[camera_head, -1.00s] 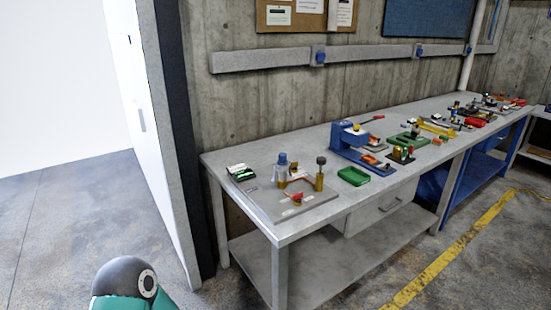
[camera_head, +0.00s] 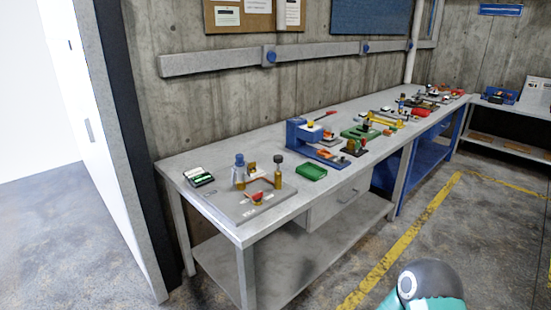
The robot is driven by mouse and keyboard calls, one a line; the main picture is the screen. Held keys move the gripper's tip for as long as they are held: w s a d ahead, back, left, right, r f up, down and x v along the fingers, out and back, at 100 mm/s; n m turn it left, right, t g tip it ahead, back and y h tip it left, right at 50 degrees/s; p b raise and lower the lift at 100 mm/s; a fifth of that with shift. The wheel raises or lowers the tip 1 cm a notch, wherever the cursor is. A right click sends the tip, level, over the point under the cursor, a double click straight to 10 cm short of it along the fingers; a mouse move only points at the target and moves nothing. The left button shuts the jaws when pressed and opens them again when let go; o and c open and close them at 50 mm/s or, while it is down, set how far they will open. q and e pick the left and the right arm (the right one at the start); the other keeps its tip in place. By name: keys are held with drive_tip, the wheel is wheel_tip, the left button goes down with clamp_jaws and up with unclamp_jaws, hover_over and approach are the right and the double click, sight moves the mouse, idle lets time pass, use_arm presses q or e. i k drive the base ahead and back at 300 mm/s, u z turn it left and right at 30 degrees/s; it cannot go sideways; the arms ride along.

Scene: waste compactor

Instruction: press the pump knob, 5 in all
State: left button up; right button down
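A dark round knob (camera_head: 279,158) stands on a thin rod above a brass cylinder (camera_head: 278,180), upright near the front end of the grey workbench. It looks like the pump knob. The cylinder is on a grey base plate (camera_head: 248,212), which also carries a blue-topped fitting (camera_head: 239,160) and a small red part (camera_head: 257,197) with brass beneath it. Nothing touches the knob. Neither of my grippers is in view. Only a rounded black and teal piece of my own arm shows at the bottom right, well apart from the bench.
The long workbench (camera_head: 190,158) also holds a green tray (camera_head: 312,173), a blue press (camera_head: 305,142) and several small fixtures farther back. A dark box with white and green items (camera_head: 199,177) sits at its left corner. Open floor (camera_head: 420,240) lies to the right.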

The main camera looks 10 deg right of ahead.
sight(277, 160)
drive_tip(key=u, duration=0.05)
drive_tip(key=i, duration=1)
drive_tip(key=z, duration=0.05)
